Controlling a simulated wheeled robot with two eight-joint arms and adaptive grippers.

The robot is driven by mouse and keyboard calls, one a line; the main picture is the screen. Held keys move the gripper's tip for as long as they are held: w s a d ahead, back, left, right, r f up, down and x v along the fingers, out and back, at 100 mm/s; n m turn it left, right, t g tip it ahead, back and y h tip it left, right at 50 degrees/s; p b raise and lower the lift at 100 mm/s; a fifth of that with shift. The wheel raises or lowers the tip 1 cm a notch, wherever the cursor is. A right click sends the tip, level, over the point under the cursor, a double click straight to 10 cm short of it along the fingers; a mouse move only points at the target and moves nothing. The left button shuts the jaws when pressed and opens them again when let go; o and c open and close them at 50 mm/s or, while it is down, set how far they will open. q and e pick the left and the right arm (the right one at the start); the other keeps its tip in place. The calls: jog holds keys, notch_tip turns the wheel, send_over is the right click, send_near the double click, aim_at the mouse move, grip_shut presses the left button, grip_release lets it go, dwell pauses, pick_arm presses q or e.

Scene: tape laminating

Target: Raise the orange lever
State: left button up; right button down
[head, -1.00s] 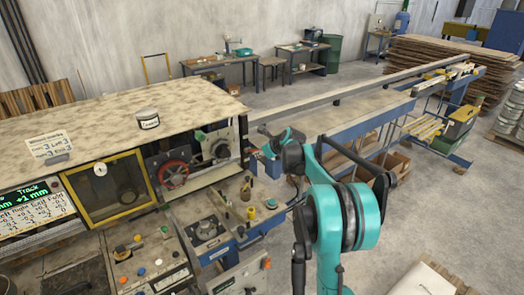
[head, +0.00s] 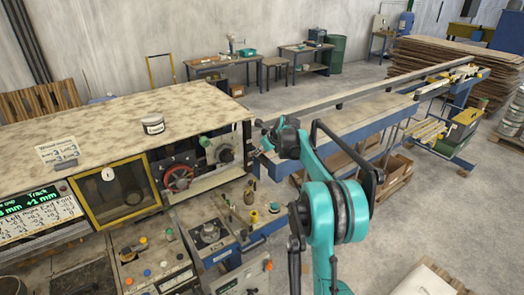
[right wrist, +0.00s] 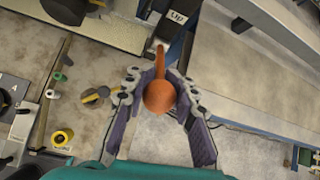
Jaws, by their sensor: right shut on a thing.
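The orange lever (right wrist: 160,62) shows in the right wrist view as a thin orange shaft with a round ball knob (right wrist: 160,97) at its near end. My right gripper (right wrist: 158,85) is shut on the lever, with one dark padded finger on each side of the knob. In the head view my right gripper (head: 274,134) is at the right end of the machine cabinet, beside the long conveyor; the lever cannot be made out there. My left gripper is not in view.
A label reading "Up" (right wrist: 178,17) is just beyond the lever. The long blue-framed conveyor (head: 345,130) runs to the back right. The machine cabinet (head: 95,125) and control panels (head: 140,262) fill the left. Grey floor (head: 440,205) is open at right.

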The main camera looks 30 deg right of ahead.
jog(key=c, duration=1.2)
grip_release()
jog(key=shift+w, duration=0.1)
jog(key=v, duration=1.2)
jog(key=s+a+f+n+b, duration=0.6)
jog(key=s+a+n, duration=0.1)
jog(key=a, duration=0.2)
jog(key=s+a+f+n+b, duration=0.6)
jog(key=a+f+n, duration=0.1)
jog(key=a, duration=0.2)
jog(key=s+a+f+n+b, duration=0.4)
jog(key=s+f+n+b, duration=0.1)
jog(key=s+f+n, duration=0.4)
jog(key=s+a+f+n+g+b, duration=0.1)
jog(key=s+a+f+n+b, duration=0.4)
jog(key=s+f+n, duration=0.5)
notch_tip(320, 180, down, 4)
jog(key=shift+s+a+f+b, duration=0.1)
jog(key=shift+s+a+b, duration=0.25)
jog(key=shift+s, duration=0.3)
